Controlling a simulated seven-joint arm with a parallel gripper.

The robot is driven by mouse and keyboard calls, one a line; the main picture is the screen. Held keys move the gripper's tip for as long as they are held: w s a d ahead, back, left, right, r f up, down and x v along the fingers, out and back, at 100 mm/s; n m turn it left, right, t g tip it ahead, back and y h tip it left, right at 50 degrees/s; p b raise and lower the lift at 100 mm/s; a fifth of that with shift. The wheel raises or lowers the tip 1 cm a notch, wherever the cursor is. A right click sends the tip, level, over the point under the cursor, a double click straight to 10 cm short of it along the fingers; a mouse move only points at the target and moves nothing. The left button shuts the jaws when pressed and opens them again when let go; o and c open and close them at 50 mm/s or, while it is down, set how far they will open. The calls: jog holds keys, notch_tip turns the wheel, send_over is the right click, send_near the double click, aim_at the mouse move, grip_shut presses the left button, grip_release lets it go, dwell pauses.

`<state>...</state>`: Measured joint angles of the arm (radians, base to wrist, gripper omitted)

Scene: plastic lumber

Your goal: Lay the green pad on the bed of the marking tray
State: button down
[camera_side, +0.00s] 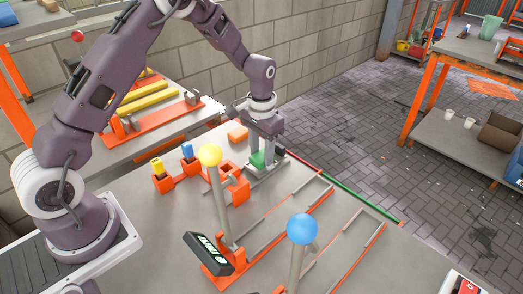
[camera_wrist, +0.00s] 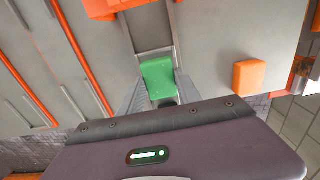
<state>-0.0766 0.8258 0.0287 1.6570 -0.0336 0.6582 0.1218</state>
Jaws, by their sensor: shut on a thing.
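The green pad (camera_side: 257,160) is between the fingers of my gripper (camera_side: 262,158), which is shut on it. In the wrist view the pad (camera_wrist: 158,74) fills the gap between the two grey fingers. A light grey tray with raised side rails (camera_wrist: 149,28), which looks like the marking tray, lies under and beyond the pad. In the side view this tray (camera_side: 268,176) is partly hidden by my gripper. The pad is over or at the tray's near end. I cannot tell whether it touches the bed.
An orange block (camera_side: 237,132) lies close to my gripper; it also shows in the wrist view (camera_wrist: 249,75). An orange holder (camera_side: 236,188) stands beside the tray. Grey rails (camera_side: 345,240) lie right.

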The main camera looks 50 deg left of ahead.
jog(key=shift+f, duration=0.6)
jog(key=c, duration=0.7)
grip_release()
jog(key=shift+c, duration=0.2)
notch_tip(320, 180, up, 7)
jog(key=shift+r, duration=0.1)
jog(key=s+d+r+t, duration=0.2)
jog(key=s+r, duration=0.8)
jog(key=r, duration=0.5)
jog(key=s+d+r+t, duration=0.1)
jog(key=s, duration=0.8)
jog(key=s+d+r+t, duration=0.1)
jog(key=s+r+t, duration=0.1)
jog(key=s, duration=0.8)
jog(key=shift+s+r+t, duration=0.15)
jog(key=shift+s+t, duration=0.05)
jog(key=shift+t, duration=0.1)
